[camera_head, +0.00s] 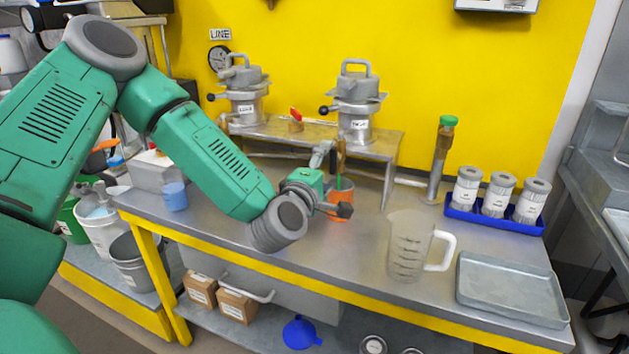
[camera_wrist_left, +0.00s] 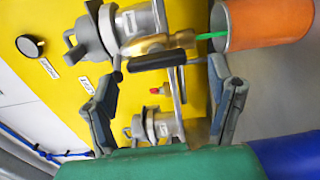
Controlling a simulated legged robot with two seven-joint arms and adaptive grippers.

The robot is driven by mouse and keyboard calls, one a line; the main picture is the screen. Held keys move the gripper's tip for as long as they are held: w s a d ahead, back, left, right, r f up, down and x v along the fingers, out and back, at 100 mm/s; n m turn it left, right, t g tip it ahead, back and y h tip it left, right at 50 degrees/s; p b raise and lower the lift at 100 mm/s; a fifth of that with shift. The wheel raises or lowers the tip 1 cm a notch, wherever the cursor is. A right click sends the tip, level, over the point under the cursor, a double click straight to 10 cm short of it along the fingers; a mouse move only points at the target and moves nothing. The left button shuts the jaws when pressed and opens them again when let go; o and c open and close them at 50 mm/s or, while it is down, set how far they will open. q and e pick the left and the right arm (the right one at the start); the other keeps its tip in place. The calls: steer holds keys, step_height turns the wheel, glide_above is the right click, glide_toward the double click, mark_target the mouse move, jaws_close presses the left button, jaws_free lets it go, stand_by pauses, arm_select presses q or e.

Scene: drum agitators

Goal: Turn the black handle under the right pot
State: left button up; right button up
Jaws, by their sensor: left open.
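The right pot (camera_head: 355,120) is a grey metal vessel on a steel stand; it shows sideways at the top of the left wrist view (camera_wrist_left: 137,22). A brass valve (camera_wrist_left: 160,44) sticks out below it. The black handle (camera_wrist_left: 157,61) is a dark bar beside the valve. My left gripper (camera_head: 333,182) is in front of the stand, under the right pot. Its fingers are apart in the left wrist view (camera_wrist_left: 166,92), with the handle showing between them near the fingertips; I cannot tell if they touch it. The head view does not show the handle clearly. My right gripper is out of view.
An orange cup (camera_head: 340,207) with a green stick stands close to my left gripper. The left pot (camera_head: 243,105) and a red handle (camera_head: 296,114) are to the left. A measuring jug (camera_head: 406,250), a grey tray (camera_head: 511,289) and a blue rack (camera_head: 480,218) stand right.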

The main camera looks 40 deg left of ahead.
arm_select(q)
steer(key=v, duration=0.8)
steer(key=shift+s, duration=0.2)
steer(key=shift+a+f, duration=0.1)
steer(key=shift+a, duration=0.05)
